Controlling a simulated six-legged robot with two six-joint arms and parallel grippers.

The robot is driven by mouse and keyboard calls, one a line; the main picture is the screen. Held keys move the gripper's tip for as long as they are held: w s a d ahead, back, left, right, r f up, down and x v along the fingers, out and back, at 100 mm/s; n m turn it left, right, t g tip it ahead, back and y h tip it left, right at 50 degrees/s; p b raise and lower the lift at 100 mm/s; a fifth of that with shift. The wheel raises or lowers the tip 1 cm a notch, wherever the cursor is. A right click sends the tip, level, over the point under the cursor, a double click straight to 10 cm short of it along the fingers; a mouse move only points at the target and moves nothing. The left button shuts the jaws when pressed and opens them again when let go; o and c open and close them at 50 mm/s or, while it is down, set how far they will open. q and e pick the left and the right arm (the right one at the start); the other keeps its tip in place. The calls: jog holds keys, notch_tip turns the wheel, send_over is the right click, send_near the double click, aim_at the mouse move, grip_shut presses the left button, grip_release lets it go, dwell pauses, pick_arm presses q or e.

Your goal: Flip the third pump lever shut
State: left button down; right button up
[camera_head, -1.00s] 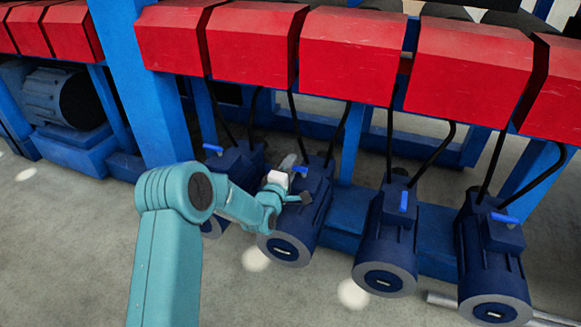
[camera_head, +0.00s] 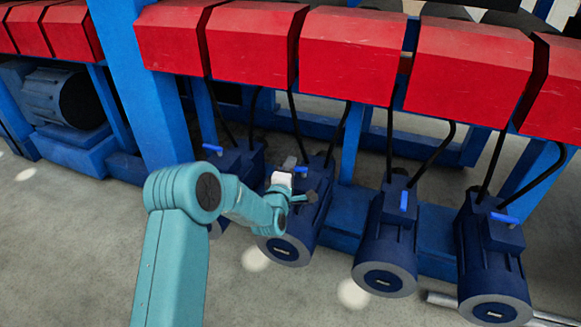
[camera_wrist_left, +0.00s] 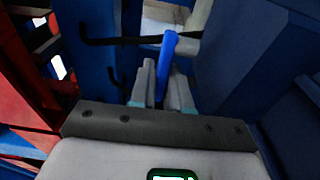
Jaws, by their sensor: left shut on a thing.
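A row of dark blue pumps, each with a small bright blue lever, runs across the head view. My left gripper (camera_head: 291,166) is at the pump (camera_head: 300,215) second from the left, third from the right. In the left wrist view its two grey fingers (camera_wrist_left: 163,88) are shut on that pump's blue lever (camera_wrist_left: 167,55), which stands up between them. In the head view the lever (camera_head: 300,169) shows only as a small blue bit beside the gripper. The other levers are at the left (camera_head: 213,149), middle right (camera_head: 404,200) and far right (camera_head: 505,218).
Red boxes (camera_head: 360,55) on a blue frame overhang the pumps. Black hoses (camera_head: 435,155) rise from the pumps close to the levers. A blue post (camera_head: 145,85) stands at the left. The grey floor (camera_head: 70,250) in front is open.

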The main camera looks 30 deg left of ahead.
pick_arm(q)
jog(key=n+g+y, duration=0.1)
jog(key=y, duration=0.1)
jog(key=n+g+y, duration=0.1)
jog(key=s+d+n+g+y, duration=0.1)
jog(key=n+y, duration=0.1)
jog(key=shift+s+y, duration=0.1)
jog(key=shift+y, duration=0.2)
jog(key=n+g+y, duration=0.3)
jog(key=shift+s+d+g, duration=0.3)
jog(key=shift+d, duration=0.1)
jog(key=n+g+y, duration=0.1)
jog(key=g, duration=0.1)
jog(key=d+n+g+y, duration=0.1)
jog(key=n+g, duration=0.2)
jog(key=g, duration=0.1)
jog(key=shift+s+d+n+g+y, duration=0.2)
jog(key=shift+s+n+g+y, duration=0.1)
jog(key=shift+s+y, duration=0.1)
jog(key=shift+d+n+g, duration=0.25)
jog(key=shift+n+g, duration=0.55)
jog(key=shift+g, duration=0.45)
jog(key=shift+d+n+g, duration=0.25)
jog(key=shift+n+g, duration=0.55)
jog(key=shift+g, duration=0.45)
jog(key=shift+n+g, duration=0.3)
jog(key=shift+g, duration=0.2)
